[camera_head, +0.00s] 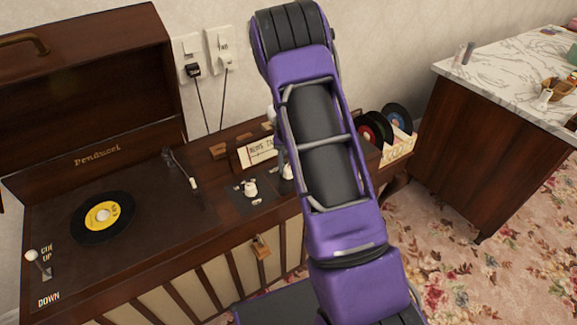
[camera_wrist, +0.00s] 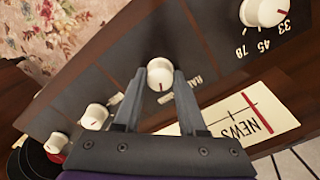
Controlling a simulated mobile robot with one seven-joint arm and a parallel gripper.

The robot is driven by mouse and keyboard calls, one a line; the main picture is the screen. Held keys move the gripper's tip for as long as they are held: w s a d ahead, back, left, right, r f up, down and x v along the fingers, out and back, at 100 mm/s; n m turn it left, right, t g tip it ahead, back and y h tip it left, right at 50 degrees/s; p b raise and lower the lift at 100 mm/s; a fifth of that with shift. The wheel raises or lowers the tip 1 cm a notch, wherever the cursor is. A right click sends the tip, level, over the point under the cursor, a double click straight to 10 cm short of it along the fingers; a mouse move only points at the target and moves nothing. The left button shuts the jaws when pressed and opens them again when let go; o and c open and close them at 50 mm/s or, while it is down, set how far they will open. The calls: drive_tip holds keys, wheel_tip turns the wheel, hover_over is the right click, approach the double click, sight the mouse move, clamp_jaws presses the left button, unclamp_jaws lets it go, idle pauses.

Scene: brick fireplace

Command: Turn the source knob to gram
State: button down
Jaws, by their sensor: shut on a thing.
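In the wrist view a white round knob (camera_wrist: 160,74) with a red pointer line sits between the two fingers of my gripper (camera_wrist: 160,79). The fingers are shut on its sides. The pointer faces the bottom of the picture, toward the gripper. A label starting "RAD" (camera_wrist: 196,84) shows just right of the knob, partly hidden by a finger, and another label (camera_wrist: 166,99) lies between the fingers, unreadable. I take this knob as the source knob. In the head view my purple arm hides the gripper; a white knob (camera_head: 287,172) shows at the arm's left edge.
A speed knob (camera_wrist: 264,11) marked 33, 45, 78 and two more white knobs (camera_wrist: 94,117) (camera_wrist: 57,142) flank it. A paper dial (camera_wrist: 240,118) reads "NEWS". The turntable cabinet (camera_head: 150,215) has its lid (camera_head: 95,75) raised, with a yellow-labelled record (camera_head: 102,217).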

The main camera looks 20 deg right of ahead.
drive_tip(key=shift+m, duration=0.3)
drive_tip(key=shift+c, duration=2.4)
unclamp_jaws()
wheel_tip(320, 180, up, 18)
drive_tip(key=p, duration=0.2)
drive_tip(key=shift+f, duration=0.25)
